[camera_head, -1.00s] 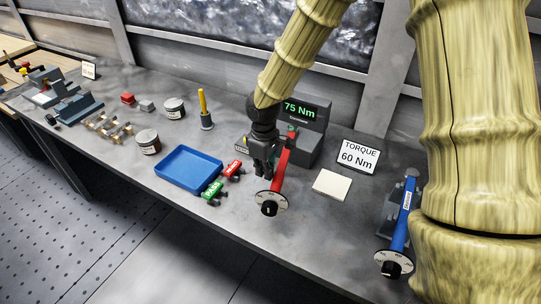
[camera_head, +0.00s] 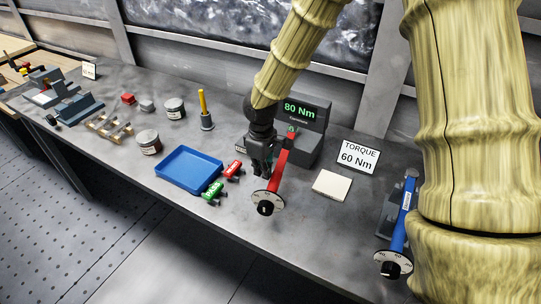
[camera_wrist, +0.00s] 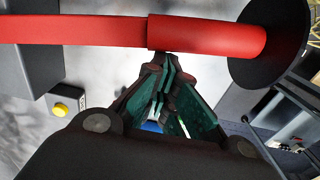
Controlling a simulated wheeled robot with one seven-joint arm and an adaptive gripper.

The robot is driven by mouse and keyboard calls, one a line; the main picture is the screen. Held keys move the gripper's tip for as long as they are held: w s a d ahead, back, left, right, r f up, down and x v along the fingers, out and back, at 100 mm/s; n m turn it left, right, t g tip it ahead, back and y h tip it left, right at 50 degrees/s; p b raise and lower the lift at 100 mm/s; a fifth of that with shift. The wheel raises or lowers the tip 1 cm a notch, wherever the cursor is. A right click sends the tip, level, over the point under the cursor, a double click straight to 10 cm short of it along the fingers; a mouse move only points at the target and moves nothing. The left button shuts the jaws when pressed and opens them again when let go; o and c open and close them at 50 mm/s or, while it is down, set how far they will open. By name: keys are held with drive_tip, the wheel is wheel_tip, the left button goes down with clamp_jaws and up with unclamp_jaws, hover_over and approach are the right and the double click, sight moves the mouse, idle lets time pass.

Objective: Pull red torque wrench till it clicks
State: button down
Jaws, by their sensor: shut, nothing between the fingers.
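The red torque wrench (camera_head: 281,166) runs from the grey tester with a green display (camera_head: 303,112) toward the bench's front edge, with a round dial at its near end. The display reads 80 Nm. My gripper (camera_head: 262,170) is at the left side of the wrench, near its handle. In the wrist view the wrench handle (camera_wrist: 205,34) crosses the top, and my gripper (camera_wrist: 163,75) is shut with its fingertips at or very near the handle. Nothing is between the fingers. I cannot tell whether they touch the handle.
A sign (camera_head: 357,156) reads TORQUE 60 Nm. A white pad (camera_head: 331,184) lies right of the wrench, a blue wrench (camera_head: 402,215) farther right. Left are red (camera_head: 233,169) and green (camera_head: 214,190) handled items and a blue tray (camera_head: 189,170). Bench is bare before the tray.

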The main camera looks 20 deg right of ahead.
drive_tip(key=shift+w+a+p, duration=0.65)
drive_tip(key=shift+w+a, duration=1)
drive_tip(key=shift+w, duration=0.25)
drive_tip(key=shift+r, duration=0.1)
wheel_tip(320, 180, up, 9)
drive_tip(key=p, duration=0.7)
idle(0.4)
